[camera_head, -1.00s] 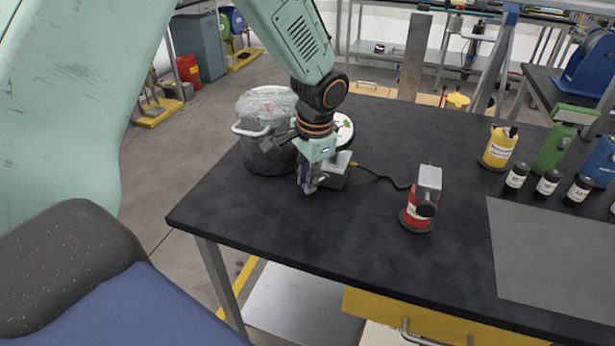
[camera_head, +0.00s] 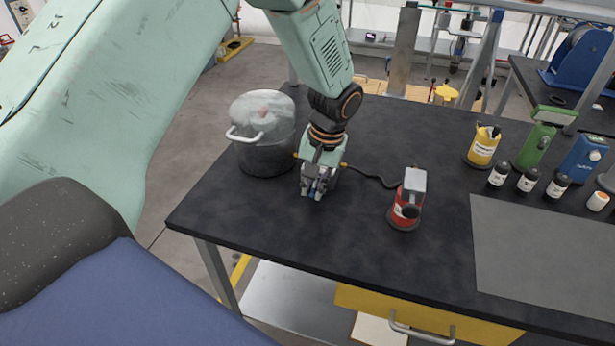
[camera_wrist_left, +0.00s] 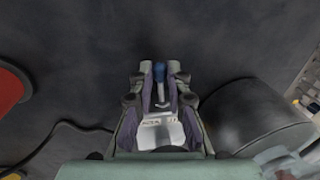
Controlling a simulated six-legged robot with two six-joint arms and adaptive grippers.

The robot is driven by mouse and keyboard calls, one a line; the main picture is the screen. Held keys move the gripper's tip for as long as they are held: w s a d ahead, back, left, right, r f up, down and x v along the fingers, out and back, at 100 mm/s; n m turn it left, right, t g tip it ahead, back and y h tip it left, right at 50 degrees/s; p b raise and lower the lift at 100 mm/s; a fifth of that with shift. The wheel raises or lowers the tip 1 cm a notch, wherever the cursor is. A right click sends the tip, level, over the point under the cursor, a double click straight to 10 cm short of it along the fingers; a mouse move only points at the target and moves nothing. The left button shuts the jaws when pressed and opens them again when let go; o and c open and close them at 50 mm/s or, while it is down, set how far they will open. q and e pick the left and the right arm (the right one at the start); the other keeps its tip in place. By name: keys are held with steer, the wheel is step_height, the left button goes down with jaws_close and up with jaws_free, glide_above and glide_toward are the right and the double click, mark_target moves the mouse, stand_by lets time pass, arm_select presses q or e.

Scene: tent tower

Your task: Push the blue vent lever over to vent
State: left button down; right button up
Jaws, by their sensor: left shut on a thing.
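My left gripper (camera_head: 314,194) points down over the dark bench beside the steel pot. In the left wrist view its two padded fingers (camera_wrist_left: 160,84) are closed in around the blue vent lever (camera_wrist_left: 159,71), whose tip shows between the fingertips. Below the lever, a pale metal plate with small markings (camera_wrist_left: 158,133) shows between the fingers; I cannot read the markings. In the head view my gripper and wrist hide most of the vent unit, so the lever's exact angle cannot be told there. My right gripper is not in view.
The steel pot (camera_head: 263,158) stands close on the left of my gripper. A dark cable (camera_head: 372,177) runs right towards a red device (camera_head: 405,204). Bottles and containers stand at the right by a grey mat (camera_head: 545,250). The bench front is clear.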

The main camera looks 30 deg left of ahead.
arm_select(q)
steer(key=n, duration=0.1)
steer(key=w+d+n+p, duration=0.1)
steer(key=n, duration=0.1)
steer(key=shift+d+r, duration=0.1)
steer(key=shift+w+d+n+g+h+p, duration=0.2)
steer(key=shift+n+p, duration=0.1)
steer(key=shift+n, duration=0.45)
steer(key=shift+w+d+n+g+h+p, duration=0.1)
steer(key=shift+w+d+n+p, duration=0.15)
steer(key=shift+n, duration=0.5)
steer(key=c, duration=1.3)
jaws_free()
steer(key=shift+s, duration=0.1)
steer(key=r, duration=0.4)
steer(key=w+d+r, duration=0.1)
steer(key=r, duration=0.6)
steer(key=shift+w+d+r, duration=0.15)
steer(key=shift+w+r, duration=0.1)
steer(key=shift+r, duration=0.15)
